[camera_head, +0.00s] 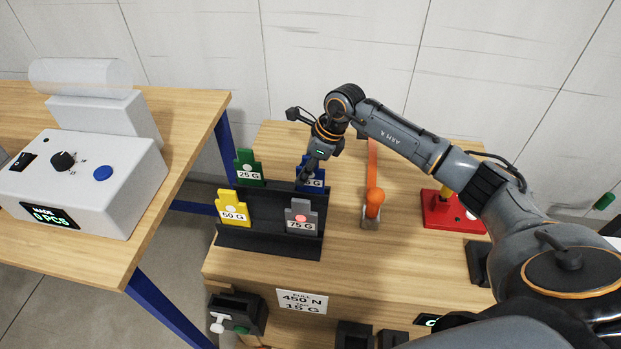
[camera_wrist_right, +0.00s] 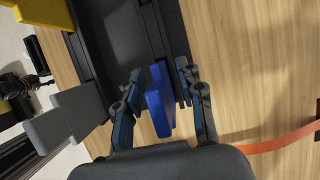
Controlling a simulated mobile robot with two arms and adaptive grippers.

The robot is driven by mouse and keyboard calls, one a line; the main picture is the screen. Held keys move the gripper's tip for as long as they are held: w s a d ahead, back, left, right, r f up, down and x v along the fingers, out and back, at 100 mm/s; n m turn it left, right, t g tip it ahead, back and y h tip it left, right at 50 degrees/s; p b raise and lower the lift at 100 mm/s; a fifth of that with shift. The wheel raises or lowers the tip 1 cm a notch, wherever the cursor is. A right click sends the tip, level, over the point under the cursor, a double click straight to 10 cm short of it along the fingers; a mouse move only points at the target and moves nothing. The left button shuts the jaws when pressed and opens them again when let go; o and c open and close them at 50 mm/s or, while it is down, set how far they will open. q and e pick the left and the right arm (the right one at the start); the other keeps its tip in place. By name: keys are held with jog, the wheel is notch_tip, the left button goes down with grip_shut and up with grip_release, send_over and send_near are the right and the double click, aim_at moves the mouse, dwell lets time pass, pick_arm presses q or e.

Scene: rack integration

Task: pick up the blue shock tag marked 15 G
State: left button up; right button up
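The blue shock tag (camera_head: 313,172) stands in the back right slot of the black stepped rack (camera_head: 264,238); its label is partly hidden by my right gripper, and only "5 G" shows. My right gripper (camera_head: 303,180) is at the tag from above. In the right wrist view the blue tag (camera_wrist_right: 160,101) is between the two fingers of my right gripper (camera_wrist_right: 158,92), which are open, with a visible gap on the left finger's side. My left gripper is not in view.
Green 25 G (camera_head: 248,166), yellow 50 G (camera_head: 234,208) and grey 75 G (camera_head: 301,217) tags stand in the same rack, close by. An orange-handled tool (camera_head: 373,203) and a red fixture (camera_head: 452,214) stand to the right. A label card (camera_head: 302,302) is on the bench front.

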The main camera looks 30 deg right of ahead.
grip_shut()
jog(key=shift+r, duration=0.1)
